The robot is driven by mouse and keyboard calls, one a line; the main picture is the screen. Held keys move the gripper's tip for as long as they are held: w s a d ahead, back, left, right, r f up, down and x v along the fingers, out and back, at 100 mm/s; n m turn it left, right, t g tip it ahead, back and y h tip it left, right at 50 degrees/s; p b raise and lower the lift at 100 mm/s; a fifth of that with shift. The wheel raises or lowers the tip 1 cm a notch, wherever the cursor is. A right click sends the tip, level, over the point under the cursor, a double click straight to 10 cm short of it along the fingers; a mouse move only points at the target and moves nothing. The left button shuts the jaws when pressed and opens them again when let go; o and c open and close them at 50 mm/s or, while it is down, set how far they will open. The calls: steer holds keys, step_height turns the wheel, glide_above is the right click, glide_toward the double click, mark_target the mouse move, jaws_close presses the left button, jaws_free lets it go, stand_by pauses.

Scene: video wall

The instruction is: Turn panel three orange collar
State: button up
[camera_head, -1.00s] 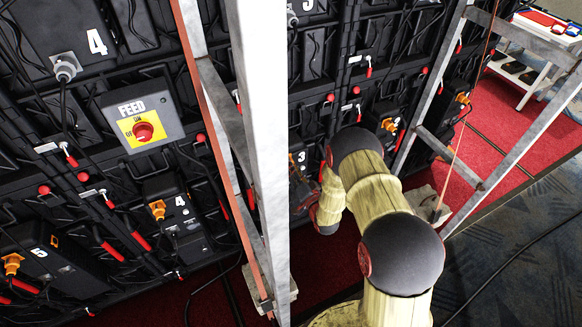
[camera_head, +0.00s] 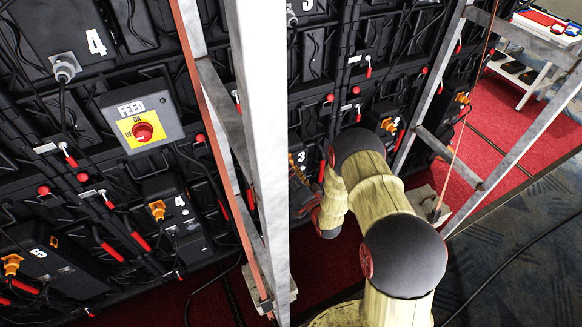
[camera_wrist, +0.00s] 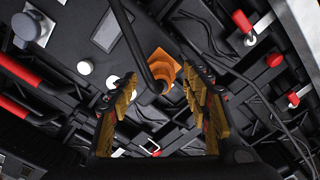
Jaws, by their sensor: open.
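An orange collar (camera_wrist: 164,66) shows in the wrist view, stepped and ring-like, with a black cable running to its near end. My gripper (camera_wrist: 158,84) is open, with one yellowish finger on each side of the collar's near end. I cannot tell whether either finger touches it. No number is readable beside this collar in the wrist view. In the head view a box marked 3 (camera_head: 302,158) shows between the ladder and my arm; its collar is not visible there.
A metal ladder (camera_head: 262,130) stands close on the left. A second ladder frame (camera_head: 425,110) stands right of my arm. Other orange collars show on the box marked 4 (camera_head: 180,203) and the box marked 5 (camera_head: 45,262). Red-handled levers (camera_wrist: 244,24) and cables surround the gripper.

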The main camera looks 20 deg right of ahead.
steer(key=s+d, duration=0.2)
steer(key=s, duration=0.8)
steer(key=shift+s, duration=0.2)
